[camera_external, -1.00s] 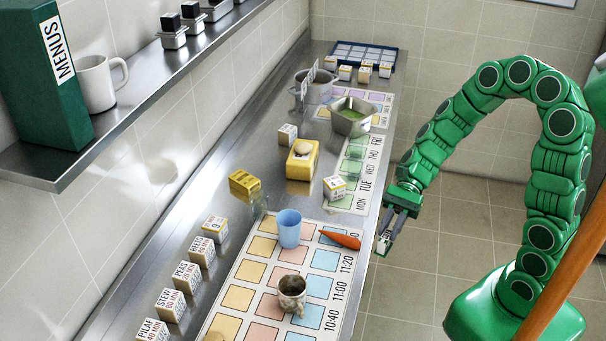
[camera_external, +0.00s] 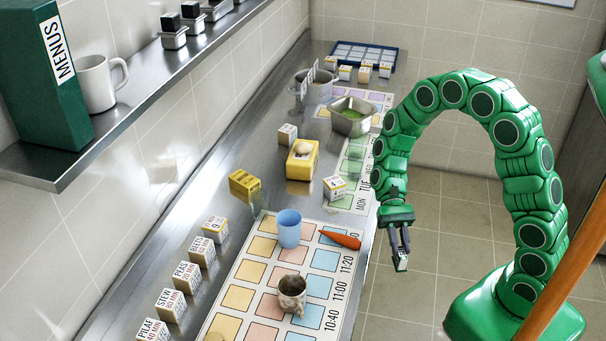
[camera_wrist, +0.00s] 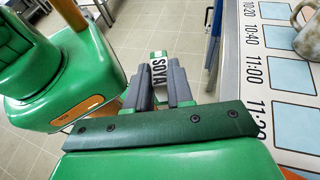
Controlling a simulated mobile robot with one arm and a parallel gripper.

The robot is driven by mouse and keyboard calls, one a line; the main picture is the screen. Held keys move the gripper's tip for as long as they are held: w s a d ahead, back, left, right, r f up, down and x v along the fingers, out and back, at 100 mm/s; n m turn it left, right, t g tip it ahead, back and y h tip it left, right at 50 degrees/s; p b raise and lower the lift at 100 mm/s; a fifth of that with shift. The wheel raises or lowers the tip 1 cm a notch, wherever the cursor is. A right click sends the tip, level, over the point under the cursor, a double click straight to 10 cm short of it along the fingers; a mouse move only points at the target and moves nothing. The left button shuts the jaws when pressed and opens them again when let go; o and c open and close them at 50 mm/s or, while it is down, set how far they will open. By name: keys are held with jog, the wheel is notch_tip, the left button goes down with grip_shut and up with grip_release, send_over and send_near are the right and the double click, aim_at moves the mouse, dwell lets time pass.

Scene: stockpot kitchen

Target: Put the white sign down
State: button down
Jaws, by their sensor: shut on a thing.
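My gripper (camera_external: 399,256) hangs off the right edge of the counter, over the floor, with its fingers pointing down. It is shut on a small white sign (camera_wrist: 157,75) that reads "SOYA" and has a green top edge, seen between the fingers in the wrist view. In the external view the sign (camera_external: 401,265) is a small pale patch at the fingertips. Nothing supports it from below. Parts of the sign are hidden by the fingers.
The counter (camera_external: 215,265) holds a time chart with a carrot (camera_external: 340,237), a blue cup (camera_external: 289,229) and a mug (camera_external: 292,291). Labelled blocks line the wall side. Several chart squares are bare.

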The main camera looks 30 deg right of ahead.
jog(key=w+d+f+n+t+h, duration=0.15)
jog(key=w+n+h, duration=0.25)
jog(key=n+h, duration=0.4)
jog(key=w+d+f+n+t+h, duration=0.1)
jog(key=w+n+t+h, duration=0.1)
jog(key=w+n+h, duration=0.4)
jog(key=w+a+r+n+t+h, duration=0.25)
jog(key=a+n+t+h, duration=0.25)
jog(key=n+t, duration=0.4)
jog(key=s+a+r+n+t+y, duration=0.1)
jog(key=a+r+n+t+y, duration=0.25)
jog(key=a, duration=0.45)
jog(key=s+a+r+n+t+y, duration=0.1)
jog(key=a+r+n+t+y, duration=0.1)
jog(key=a+n+t, duration=0.4)
jog(key=s+a+r+n+t+y, duration=0.1)
jog(key=a+r+n+t+y, duration=0.25)
jog(key=a, duration=0.55)
jog(key=shift+g+h, duration=0.4)
jog(key=shift+g, duration=0.05)
jog(key=shift+w+a+f, duration=1.45)
jog(key=shift+a+f, duration=0.25)
jog(key=shift+f, duration=0.05)
jog(key=shift+w+a+f, duration=1.45)
jog(key=shift+a+f, duration=0.3)
jog(key=shift+w+a+f, duration=1.45)
jog(key=shift+a+f, duration=0.25)
jog(key=shift+f, duration=1.6)
